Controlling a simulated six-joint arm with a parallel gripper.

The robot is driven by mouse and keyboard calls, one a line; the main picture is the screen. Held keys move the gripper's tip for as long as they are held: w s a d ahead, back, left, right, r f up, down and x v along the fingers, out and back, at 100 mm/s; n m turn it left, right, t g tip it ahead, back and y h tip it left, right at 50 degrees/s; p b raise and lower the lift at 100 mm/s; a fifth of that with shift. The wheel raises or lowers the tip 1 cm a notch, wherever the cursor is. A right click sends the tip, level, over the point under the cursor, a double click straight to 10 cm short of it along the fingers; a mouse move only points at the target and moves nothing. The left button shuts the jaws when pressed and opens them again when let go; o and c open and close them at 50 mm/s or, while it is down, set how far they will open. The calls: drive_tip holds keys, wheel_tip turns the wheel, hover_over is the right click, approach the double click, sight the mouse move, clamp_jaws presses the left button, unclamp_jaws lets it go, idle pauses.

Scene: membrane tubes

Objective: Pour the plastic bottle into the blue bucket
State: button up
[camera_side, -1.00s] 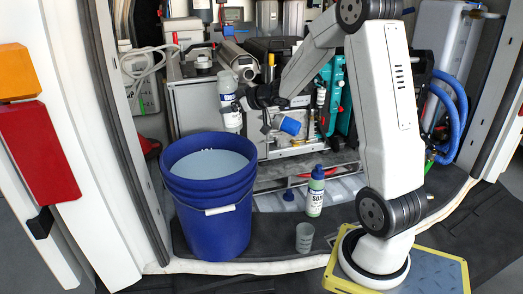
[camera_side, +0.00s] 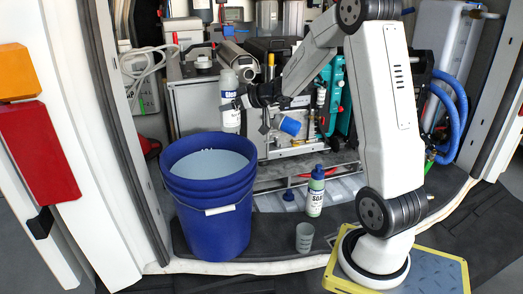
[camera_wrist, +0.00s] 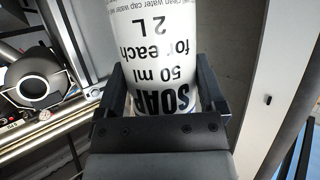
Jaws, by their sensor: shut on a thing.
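The plastic bottle (camera_side: 229,88) is white with a printed label and stands about upright in my gripper (camera_side: 238,103), above the back right part of the bucket. In the wrist view the bottle (camera_wrist: 155,50) fills the space between the two fingers of my gripper (camera_wrist: 165,95), with upside-down text reading "SOAP", "50 ml for each 2 L". My gripper is shut on it. The blue bucket (camera_side: 212,215) stands on the dark floor below and holds pale liquid. The bottle's far end is out of the wrist view.
Machinery and a metal panel (camera_side: 205,110) stand close behind the bottle.

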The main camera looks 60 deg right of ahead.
sight(232, 90)
drive_tip(key=shift+r, duration=2.2)
drive_tip(key=shift+f, duration=0.1)
